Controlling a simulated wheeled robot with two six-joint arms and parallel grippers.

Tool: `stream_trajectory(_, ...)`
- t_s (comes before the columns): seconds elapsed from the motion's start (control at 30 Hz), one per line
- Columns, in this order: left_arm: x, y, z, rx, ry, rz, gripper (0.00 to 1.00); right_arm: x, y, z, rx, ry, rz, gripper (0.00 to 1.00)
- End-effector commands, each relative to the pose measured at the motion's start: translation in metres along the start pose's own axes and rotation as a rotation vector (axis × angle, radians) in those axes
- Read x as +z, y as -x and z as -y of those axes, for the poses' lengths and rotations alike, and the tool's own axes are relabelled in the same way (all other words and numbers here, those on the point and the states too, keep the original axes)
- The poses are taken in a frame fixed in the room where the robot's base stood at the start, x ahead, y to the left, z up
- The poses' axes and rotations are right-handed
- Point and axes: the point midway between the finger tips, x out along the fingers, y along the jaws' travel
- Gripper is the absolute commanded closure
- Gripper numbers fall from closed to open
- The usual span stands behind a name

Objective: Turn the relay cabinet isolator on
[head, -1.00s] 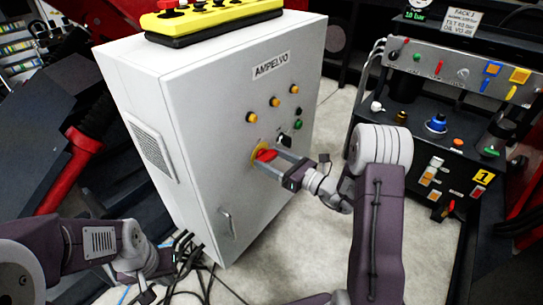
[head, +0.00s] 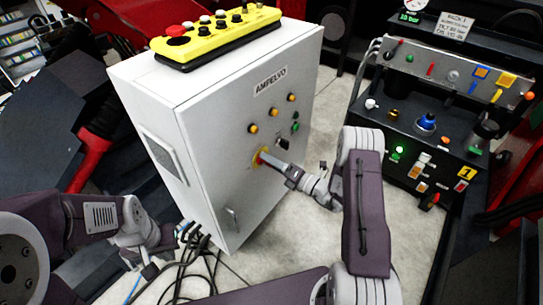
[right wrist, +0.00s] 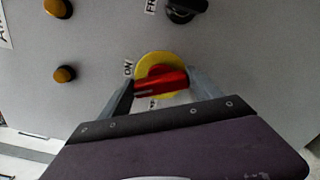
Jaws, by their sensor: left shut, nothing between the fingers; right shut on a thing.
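The relay cabinet (head: 215,135) is a tall light-grey box labelled AMPELVO. Its isolator is a red handle on a yellow disc (head: 258,160) on the front door. In the right wrist view the red handle (right wrist: 160,83) lies across the yellow disc (right wrist: 158,62), between my fingers. An ON label (right wrist: 128,69) stands at the disc's upper left; another label below is partly hidden. My right gripper (head: 268,160) is shut on the handle; it also fills the lower right wrist view (right wrist: 163,90). My left gripper (head: 150,270) is low at the left, shut and empty, away from the cabinet.
A yellow pendant box (head: 215,40) with buttons lies on the cabinet top. A control bench (head: 420,125) stands right. Cables (head: 195,250) hang near my left gripper.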

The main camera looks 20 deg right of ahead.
Motion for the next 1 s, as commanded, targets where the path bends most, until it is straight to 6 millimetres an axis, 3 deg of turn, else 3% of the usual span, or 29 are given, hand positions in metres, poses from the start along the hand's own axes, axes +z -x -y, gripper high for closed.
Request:
stream_trajectory(0.1,-0.002,0.014,0.000,0.000,0.000,0.000,1.00,0.001,0.000,-0.003,-0.001,-0.106,-0.001,0.68)
stream_trajectory(0.5,-0.003,0.033,-0.001,0.000,0.000,0.000,1.00,0.000,0.000,0.001,-0.001,-0.390,-0.001,0.68)
stream_trajectory(1.0,-0.004,0.039,-0.001,0.000,0.000,0.000,1.00,-0.001,0.000,0.003,-0.001,-0.509,-0.001,0.68)
